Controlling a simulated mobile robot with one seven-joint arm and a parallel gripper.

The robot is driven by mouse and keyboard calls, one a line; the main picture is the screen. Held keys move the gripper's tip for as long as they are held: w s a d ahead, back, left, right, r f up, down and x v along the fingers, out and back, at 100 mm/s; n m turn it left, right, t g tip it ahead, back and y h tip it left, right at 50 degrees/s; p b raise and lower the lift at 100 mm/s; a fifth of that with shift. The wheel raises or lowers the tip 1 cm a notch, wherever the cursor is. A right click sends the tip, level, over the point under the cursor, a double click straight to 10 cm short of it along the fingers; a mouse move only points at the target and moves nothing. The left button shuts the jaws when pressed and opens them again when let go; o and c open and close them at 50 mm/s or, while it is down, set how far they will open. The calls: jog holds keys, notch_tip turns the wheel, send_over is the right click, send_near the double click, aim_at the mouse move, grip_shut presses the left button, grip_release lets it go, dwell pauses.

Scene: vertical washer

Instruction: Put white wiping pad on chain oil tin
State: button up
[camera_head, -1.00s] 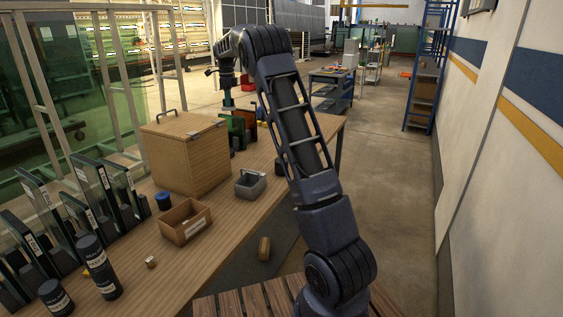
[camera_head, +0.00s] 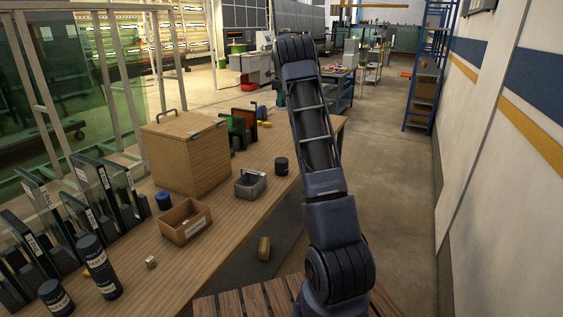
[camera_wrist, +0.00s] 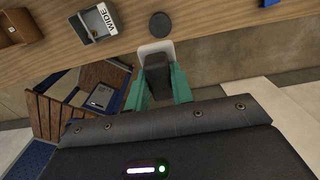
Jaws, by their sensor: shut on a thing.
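My gripper (camera_wrist: 163,88) shows green fingers in the wrist view, shut on a dark block. The white wiping pad (camera_wrist: 146,48) shows as a pale edge around the far end of this block, between the fingertips. A round black tin top (camera_wrist: 160,24) is just beyond the pad on the wooden table. In the head view a black tin (camera_head: 281,166) stands near the table's right edge. I cannot read its label, so I cannot tell whether it is the chain oil tin. My gripper is hidden behind my arm in the head view.
The wooden table (camera_head: 150,245) also holds a grey metal bin (camera_head: 250,192), an open wooden box (camera_head: 185,232), a large wooden case (camera_head: 187,165) and a blue-topped tin (camera_head: 163,201). Black labelled tins (camera_head: 100,272) stand front left. Table space around the right-hand tin is mostly clear.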

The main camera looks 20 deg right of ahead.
send_over(282, 160)
jog(key=f, duration=2.8)
jog(key=shift+w, duration=0.3)
jog(key=shift+f, duration=0.1)
jog(key=o, duration=1)
